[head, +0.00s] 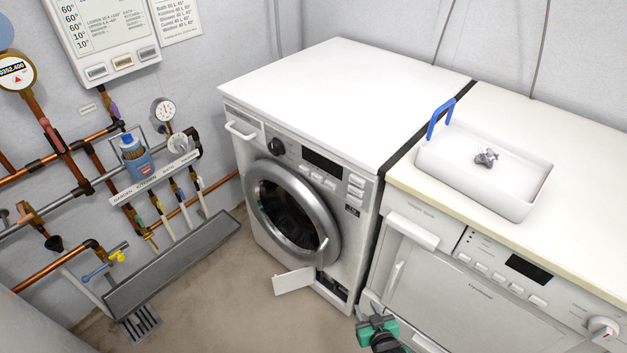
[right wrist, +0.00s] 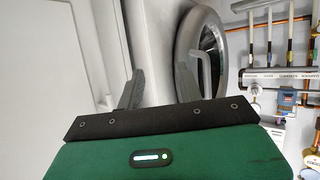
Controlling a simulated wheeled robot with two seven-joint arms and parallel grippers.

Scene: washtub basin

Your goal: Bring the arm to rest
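My right gripper (head: 369,312) shows at the bottom edge of the head view, green and black, low in front of the gap between the washing machine (head: 300,85) and the white machine (head: 430,275) to its right. In the right wrist view my right gripper (right wrist: 158,82) has its two dark fingers apart with nothing between them. The grey round door (right wrist: 196,45) of the washing machine is seen beyond the fingers. My left gripper is not in view.
A white basin (head: 470,190) with a blue handle (head: 437,120) and a small grey object (head: 486,157) inside stands on the right counter. A small flap (head: 293,281) hangs open low on the washing machine. Pipes (head: 65,155) line the left wall. The washing machine's top is clear.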

